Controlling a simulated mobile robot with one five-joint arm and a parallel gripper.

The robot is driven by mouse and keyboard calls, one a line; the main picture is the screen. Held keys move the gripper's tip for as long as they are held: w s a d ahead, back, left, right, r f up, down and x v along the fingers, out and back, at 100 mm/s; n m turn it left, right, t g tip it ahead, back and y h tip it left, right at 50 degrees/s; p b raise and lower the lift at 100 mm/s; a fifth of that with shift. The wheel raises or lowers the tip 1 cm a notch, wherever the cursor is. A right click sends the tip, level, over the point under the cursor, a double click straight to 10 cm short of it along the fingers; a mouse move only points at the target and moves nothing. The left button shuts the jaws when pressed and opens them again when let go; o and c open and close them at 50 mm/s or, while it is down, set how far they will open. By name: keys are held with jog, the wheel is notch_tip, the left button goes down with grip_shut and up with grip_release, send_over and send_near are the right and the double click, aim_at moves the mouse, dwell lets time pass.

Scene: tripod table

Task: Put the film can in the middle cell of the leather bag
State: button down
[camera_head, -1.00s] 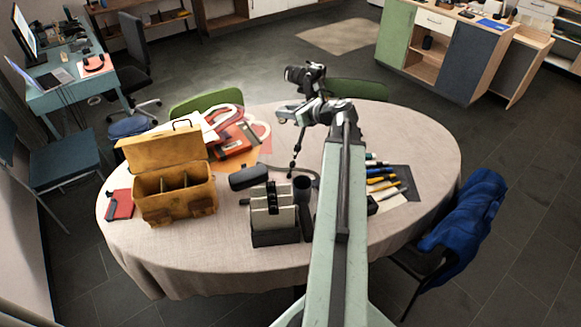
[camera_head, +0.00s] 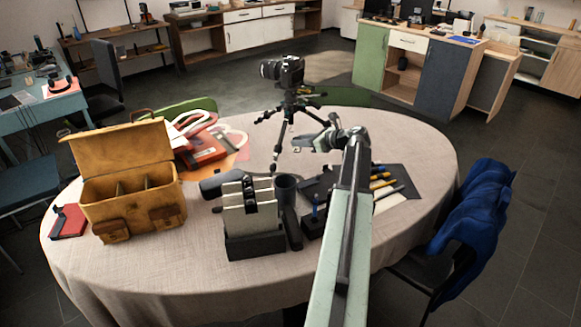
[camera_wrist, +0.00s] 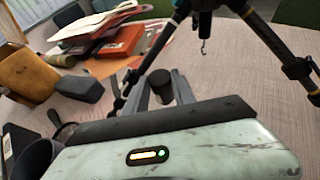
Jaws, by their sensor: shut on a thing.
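The tan leather bag (camera_head: 162,209) stands open on the left of the table, its lid raised and upright dividers inside. It also shows at the left edge of the wrist view (camera_wrist: 27,75). My gripper (camera_head: 307,143) is above the table by the tripod, well right of the bag. In the wrist view my gripper (camera_wrist: 164,92) is shut on a small dark cylinder, the film can (camera_wrist: 160,80), between its fingers. In the head view the can is too small to make out. The bag's cell floors are hidden by its front wall.
A camera on a tripod (camera_head: 285,85) stands behind my gripper. A rack with pale plates (camera_head: 250,218), a dark cup (camera_head: 286,188) and a dark rounded case (camera_head: 222,182) stand between the bag and my arm. Red items (camera_head: 205,150) lie behind the bag.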

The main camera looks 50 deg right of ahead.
notch_tip(320, 180, down, 8)
jog(key=b, duration=0.5)
jog(key=shift+r+b, duration=0.2)
jog(key=shift+b, duration=0.2)
jog(key=shift+r, duration=0.25)
jog(key=shift+f, duration=0.2)
jog(key=c, duration=1)
grip_release()
jog(key=shift+c, duration=0.2)
jog(key=shift+r, duration=0.1)
